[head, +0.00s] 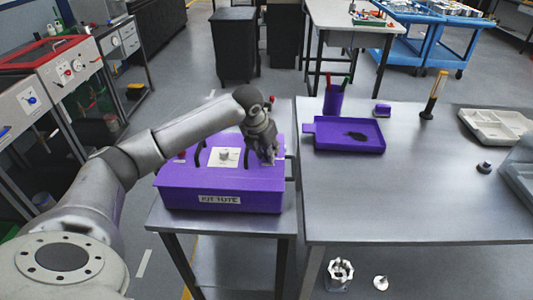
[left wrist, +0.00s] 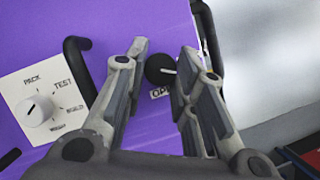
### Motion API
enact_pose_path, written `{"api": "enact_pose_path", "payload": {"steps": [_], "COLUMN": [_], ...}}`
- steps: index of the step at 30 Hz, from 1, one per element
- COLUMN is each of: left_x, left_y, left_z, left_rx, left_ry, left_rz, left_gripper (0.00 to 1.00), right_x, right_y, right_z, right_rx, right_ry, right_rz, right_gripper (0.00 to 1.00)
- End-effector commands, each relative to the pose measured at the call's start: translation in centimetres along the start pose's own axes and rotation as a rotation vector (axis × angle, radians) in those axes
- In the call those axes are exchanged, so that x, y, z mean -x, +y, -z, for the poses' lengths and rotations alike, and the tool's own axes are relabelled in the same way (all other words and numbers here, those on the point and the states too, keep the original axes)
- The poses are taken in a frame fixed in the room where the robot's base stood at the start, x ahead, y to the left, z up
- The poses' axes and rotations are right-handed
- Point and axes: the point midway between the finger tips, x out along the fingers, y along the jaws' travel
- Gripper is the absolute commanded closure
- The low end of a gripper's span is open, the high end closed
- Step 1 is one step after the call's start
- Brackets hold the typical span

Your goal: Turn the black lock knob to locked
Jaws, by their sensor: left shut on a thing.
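The black lock knob (left wrist: 160,68) is round, with a white pointer line toward the right in the left wrist view. It sits on the lid of the purple housing (head: 222,180). My left gripper (head: 268,158) is over the lid's right side; in the left wrist view its fingers (left wrist: 163,72) stand on either side of the knob, shut on it. A small white label starting "OP" (left wrist: 159,93) shows beside the knob, its rest hidden by a finger. In the head view the gripper hides the knob. My right gripper is not in view.
A white dial (left wrist: 38,110) on a square plate, marked PACK and TEST, is left of the knob. A black handle (left wrist: 78,62) stands between them. Right of the housing, a table (head: 415,210) carries a purple tray (head: 330,142), a purple cup (head: 334,100) and a white tray (head: 484,128).

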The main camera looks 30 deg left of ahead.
Motion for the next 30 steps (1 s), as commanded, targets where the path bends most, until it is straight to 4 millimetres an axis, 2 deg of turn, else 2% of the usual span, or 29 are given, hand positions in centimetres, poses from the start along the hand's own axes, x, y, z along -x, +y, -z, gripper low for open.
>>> {"api": "enact_pose_path", "payload": {"steps": [3, 15, 30], "left_x": [-0.2, -0.2, -0.1], "left_y": [-0.3, -0.4, -0.4], "left_z": [0.0, -0.1, -0.1], "left_rx": [0.095, 0.364, 0.468], "left_ry": [-0.002, -0.001, 0.001], "left_rz": [-0.039, -0.149, -0.193], "left_gripper": [0.99, 0.99, 0.99], "right_x": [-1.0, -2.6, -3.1], "right_y": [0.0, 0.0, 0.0], "right_z": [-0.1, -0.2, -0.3], "right_rx": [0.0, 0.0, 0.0], "right_ry": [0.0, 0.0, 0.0], "right_rz": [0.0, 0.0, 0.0], "right_gripper": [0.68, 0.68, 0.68]}}
